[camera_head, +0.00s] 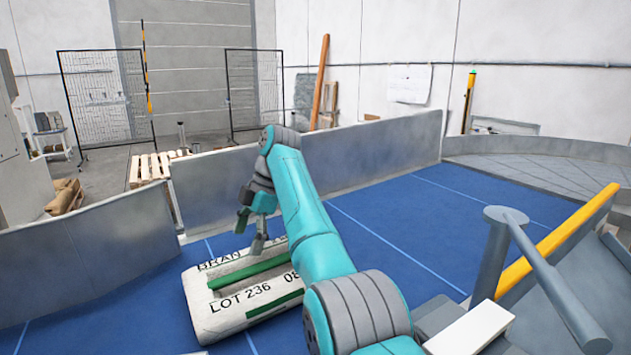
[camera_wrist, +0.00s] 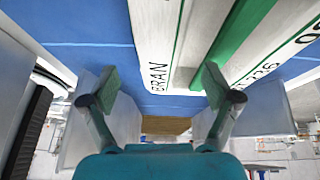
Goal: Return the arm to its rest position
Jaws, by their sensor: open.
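My teal arm reaches forward over the blue floor, and my gripper (camera_head: 251,231) hangs from its end in the head view. In the wrist view my gripper (camera_wrist: 158,97) shows two green-padded fingers spread apart with nothing between them. The sack (camera_wrist: 157,40) also shows in the wrist view, ahead of the fingers. I cannot tell whether a fingertip touches it. My arm hides part of the sack's right side.
Low grey walls (camera_head: 385,150) border the blue floor (camera_head: 420,225). A yellow rail (camera_head: 560,238) is at the right. Open blue floor lies right of the arm.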

